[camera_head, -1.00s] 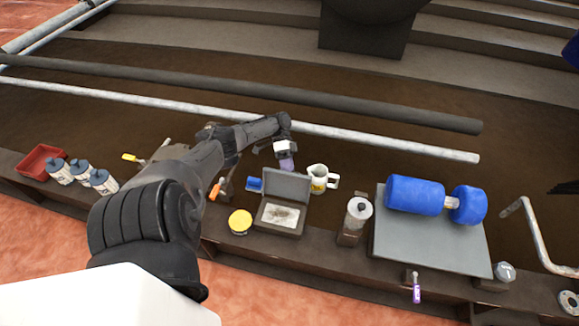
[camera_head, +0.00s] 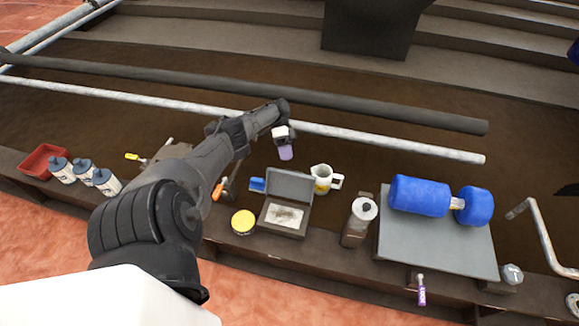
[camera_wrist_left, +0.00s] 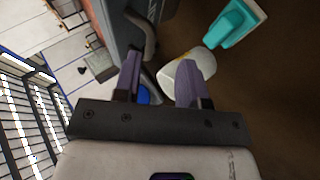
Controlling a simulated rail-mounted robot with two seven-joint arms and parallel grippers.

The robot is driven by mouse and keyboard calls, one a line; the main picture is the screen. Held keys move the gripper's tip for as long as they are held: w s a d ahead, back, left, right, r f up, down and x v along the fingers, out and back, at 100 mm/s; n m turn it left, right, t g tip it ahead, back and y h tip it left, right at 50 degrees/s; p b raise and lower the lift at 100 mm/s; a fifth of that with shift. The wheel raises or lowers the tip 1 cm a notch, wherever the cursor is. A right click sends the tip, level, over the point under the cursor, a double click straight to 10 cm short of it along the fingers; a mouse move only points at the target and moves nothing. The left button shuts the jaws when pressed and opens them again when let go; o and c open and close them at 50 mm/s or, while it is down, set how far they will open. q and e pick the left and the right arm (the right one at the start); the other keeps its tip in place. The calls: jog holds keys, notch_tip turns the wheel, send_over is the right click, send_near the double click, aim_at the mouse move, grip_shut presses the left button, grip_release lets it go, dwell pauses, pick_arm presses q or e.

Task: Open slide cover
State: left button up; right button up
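I cannot make out which part is the slide cover. A grey box (camera_head: 285,200) with a raised lid stands on the dark bench, left of centre. A pale, speckled panel (camera_head: 283,216) shows on its front part. My left gripper (camera_head: 286,153) hangs behind the box in the head view, above the dark floor, touching nothing I can see. In the left wrist view its two purple fingers (camera_wrist_left: 162,82) are apart with nothing held. A white cup (camera_wrist_left: 187,70) shows behind one finger. My right gripper is not in view.
A yellow-lidded tin (camera_head: 243,222), a white mug (camera_head: 322,178) and a canister (camera_head: 359,222) stand near the box. A grey board (camera_head: 435,246) bears a blue roller (camera_head: 419,196). White bottles (camera_head: 60,170) and a red tray (camera_head: 43,161) are at left.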

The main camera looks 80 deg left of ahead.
pick_arm(q)
jog(key=shift+w+a+r+b, duration=0.2)
jog(key=shift+a+r+b, duration=0.1)
jog(key=shift+a+r, duration=0.2)
jog(key=shift+w+a+r+b, duration=0.15)
jog(key=shift+a+r+b, duration=0.2)
jog(key=shift+a, duration=0.15)
jog(key=shift+d, duration=0.15)
